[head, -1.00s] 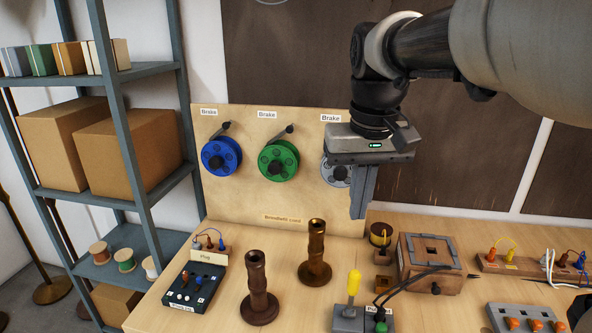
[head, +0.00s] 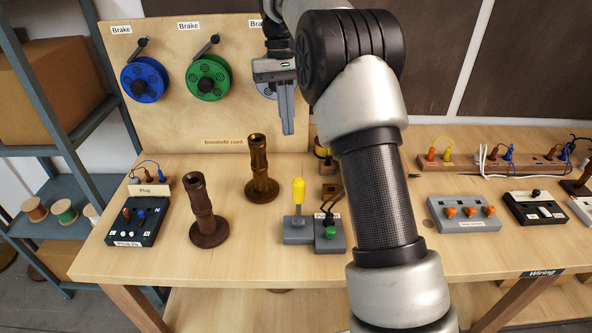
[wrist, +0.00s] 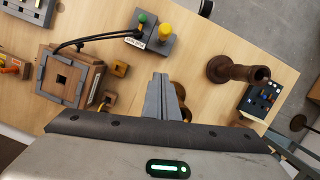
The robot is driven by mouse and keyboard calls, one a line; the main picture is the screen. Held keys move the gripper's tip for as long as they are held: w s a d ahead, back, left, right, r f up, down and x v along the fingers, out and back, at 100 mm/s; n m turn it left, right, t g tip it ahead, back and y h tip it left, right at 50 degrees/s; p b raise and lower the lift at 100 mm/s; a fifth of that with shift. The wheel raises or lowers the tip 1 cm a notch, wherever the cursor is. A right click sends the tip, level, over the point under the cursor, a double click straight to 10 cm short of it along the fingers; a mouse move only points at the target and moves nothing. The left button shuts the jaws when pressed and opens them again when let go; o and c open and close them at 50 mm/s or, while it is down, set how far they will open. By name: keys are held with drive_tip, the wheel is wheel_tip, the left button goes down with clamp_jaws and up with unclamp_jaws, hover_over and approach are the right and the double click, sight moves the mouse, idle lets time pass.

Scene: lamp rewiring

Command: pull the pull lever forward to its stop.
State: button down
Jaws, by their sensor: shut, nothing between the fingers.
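The lever with a yellow handle (head: 299,190), which I take as the pull lever, stands nearly upright on a grey base (head: 298,236) near the front of the bench. In the wrist view its yellow knob (wrist: 165,32) shows at the top, beyond the fingertips. My gripper (head: 287,131) is shut and empty. In the wrist view the closed fingers (wrist: 161,80) are at the centre.
A grey box with a green button (head: 331,231) adjoins the lever base, with dark cables. Bronze (head: 261,170) and brown (head: 204,212) turned columns stand left of the lever. A wooden box (wrist: 70,77) shows left in the wrist view. My forearm hides bench right of the lever.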

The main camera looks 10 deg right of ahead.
drive_tip(key=b, duration=0.2)
approach(299, 205)
drive_tip(key=w+f, duration=0.2)
drive_tip(key=f, duration=0.1)
drive_tip(key=shift+w+d+f, duration=0.1)
drive_tip(key=shift+w, duration=0.2)
drive_tip(key=shift+s+b, duration=0.1)
drive_tip(key=shift+b, duration=0.3)
drive_tip(key=s+a+f+t+h+b, duration=0.1)
drive_tip(key=s+t+b, duration=0.5)
drive_tip(key=s+b, duration=0.3)
drive_tip(key=shift+s+a+b, duration=0.15)
drive_tip(key=shift+a+b, duration=0.25)
drive_tip(key=shift+b, duration=1)
